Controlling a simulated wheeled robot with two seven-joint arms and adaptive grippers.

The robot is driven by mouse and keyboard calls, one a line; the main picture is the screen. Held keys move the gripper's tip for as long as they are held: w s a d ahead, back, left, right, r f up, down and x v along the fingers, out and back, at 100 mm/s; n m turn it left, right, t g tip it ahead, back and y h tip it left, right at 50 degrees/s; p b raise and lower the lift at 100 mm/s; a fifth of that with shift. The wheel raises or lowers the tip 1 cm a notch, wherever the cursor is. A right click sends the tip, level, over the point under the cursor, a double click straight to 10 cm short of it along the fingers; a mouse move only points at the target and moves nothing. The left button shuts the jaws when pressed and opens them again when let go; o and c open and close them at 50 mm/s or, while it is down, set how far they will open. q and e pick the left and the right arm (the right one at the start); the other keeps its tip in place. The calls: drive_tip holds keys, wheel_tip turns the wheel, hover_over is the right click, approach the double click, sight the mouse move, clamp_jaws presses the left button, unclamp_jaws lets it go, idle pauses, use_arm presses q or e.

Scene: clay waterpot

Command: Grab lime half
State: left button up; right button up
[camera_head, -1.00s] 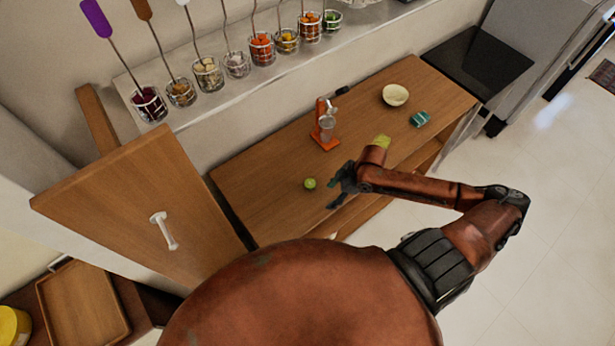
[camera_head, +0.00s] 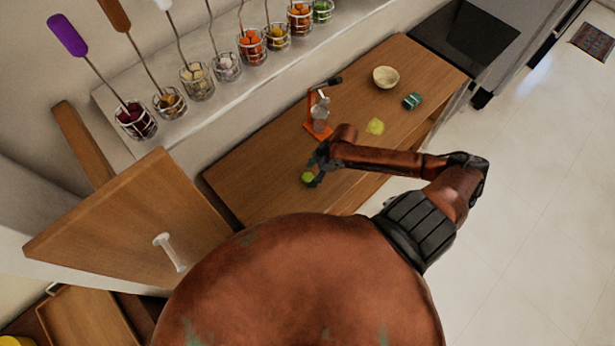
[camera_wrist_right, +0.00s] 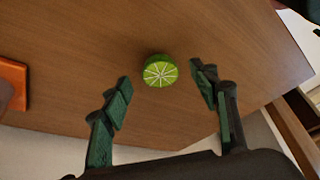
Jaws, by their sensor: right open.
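The lime half (camera_wrist_right: 160,71) sits on the wooden counter with its pale green cut face towards the right wrist camera. In the head view the lime half (camera_head: 307,177) is a small green shape beside my right gripper (camera_head: 318,168), partly covered by it. In the right wrist view my right gripper (camera_wrist_right: 160,92) is open, its two dark green fingers apart. The lime half lies between and slightly beyond the fingertips, and nothing is held. My left gripper does not show.
The wooden counter (camera_head: 250,180) also holds an orange press (camera_head: 318,125), a cream bowl (camera_head: 386,77), a teal box (camera_head: 412,101) and a yellow-green item (camera_head: 375,126). Jars of food line a shelf (camera_head: 215,95) behind. An open wooden door (camera_head: 130,220) stands at the left.

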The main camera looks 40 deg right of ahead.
drive_tip(key=shift+x, duration=0.95)
drive_tip(key=shift+f, duration=0.1)
drive_tip(key=c, duration=1.1)
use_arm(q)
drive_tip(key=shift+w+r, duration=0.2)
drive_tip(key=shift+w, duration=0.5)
use_arm(e)
drive_tip(key=shift+o, duration=0.2)
drive_tip(key=shift+r, duration=0.6)
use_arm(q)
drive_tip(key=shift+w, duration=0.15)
use_arm(e)
drive_tip(key=s+d+r, duration=0.4)
drive_tip(key=s+r, duration=0.8)
drive_tip(key=s, duration=0.1)
drive_tip(key=shift+d, duration=0.2)
